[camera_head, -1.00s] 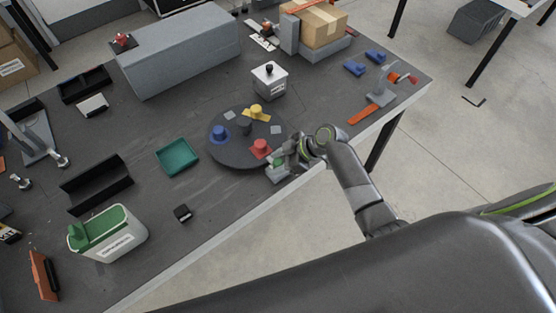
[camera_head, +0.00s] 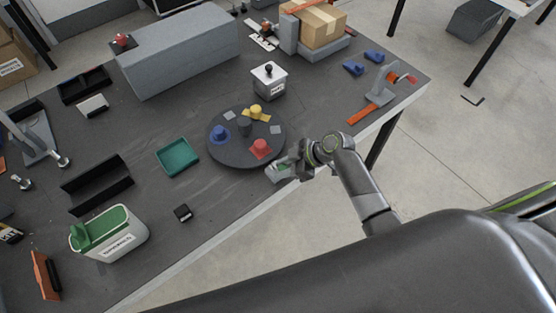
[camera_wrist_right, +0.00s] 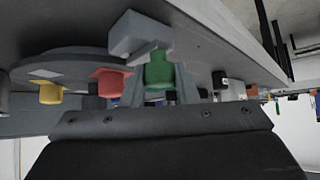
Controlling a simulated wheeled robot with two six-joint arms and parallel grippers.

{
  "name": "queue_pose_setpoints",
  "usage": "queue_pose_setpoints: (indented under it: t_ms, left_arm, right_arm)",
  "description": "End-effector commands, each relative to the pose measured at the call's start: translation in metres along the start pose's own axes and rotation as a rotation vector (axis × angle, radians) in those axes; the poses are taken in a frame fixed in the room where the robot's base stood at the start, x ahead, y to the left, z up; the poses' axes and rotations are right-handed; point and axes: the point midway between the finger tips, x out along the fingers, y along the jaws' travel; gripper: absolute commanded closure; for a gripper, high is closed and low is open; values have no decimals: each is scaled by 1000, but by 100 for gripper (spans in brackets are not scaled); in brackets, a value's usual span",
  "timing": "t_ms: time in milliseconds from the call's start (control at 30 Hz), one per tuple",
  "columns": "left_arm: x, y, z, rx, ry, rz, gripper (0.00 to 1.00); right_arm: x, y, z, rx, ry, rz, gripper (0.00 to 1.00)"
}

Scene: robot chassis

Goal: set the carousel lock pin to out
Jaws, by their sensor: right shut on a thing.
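The round dark carousel (camera_head: 222,152) lies on the bench near its front edge, with blue, yellow and red knobbed pieces on it. A light grey lock block (camera_head: 276,174) sits beside its rim; it also shows in the right wrist view (camera_wrist_right: 138,34). The green lock pin knob (camera_wrist_right: 158,70) is at the block's near side, between my right gripper's fingers. My right gripper (camera_head: 294,167) is shut on this knob at the bench edge. How far the pin stands out of the block is hard to tell. My left gripper is in neither current view.
A white box with a black knob (camera_head: 269,80) stands behind the carousel. A green tray (camera_head: 177,157) and a small black block (camera_head: 183,213) lie to its left. An orange-handled tool (camera_head: 362,113) lies to the right. The front bench strip between is mostly clear.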

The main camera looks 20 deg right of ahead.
Motion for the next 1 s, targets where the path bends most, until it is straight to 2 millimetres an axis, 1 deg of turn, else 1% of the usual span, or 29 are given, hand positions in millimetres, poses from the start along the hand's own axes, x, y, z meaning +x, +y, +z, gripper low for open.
queue_pose_setpoints:
  t_ms: [67,300,333,467,800,867,1000]
  left_arm:
    - [-3,0,0,0,-1,0,64]
    - [-2,0,1,0,-2,0,64]
    - [-2,0,1,0,-2,0,64]
    - [-2,0,1,0,-1,0,64]
    - [-1,0,1,0,-2,0,64]
    - [0,0,1,0,-2,0,64]
    - [3,0,1,0,-1,0,64]
  right_arm:
    - [-4,-5,4,1,-3,-1,100]
    - [-4,-6,5,1,-4,-3,100]
    - [-4,-6,5,2,-5,-3,70]
    - [-3,-6,5,1,-4,-3,53]
    - [-6,-5,4,0,-2,0,53]
    - [-9,-4,4,0,-1,0,53]
    - [-27,-4,5,-2,-3,3,53]
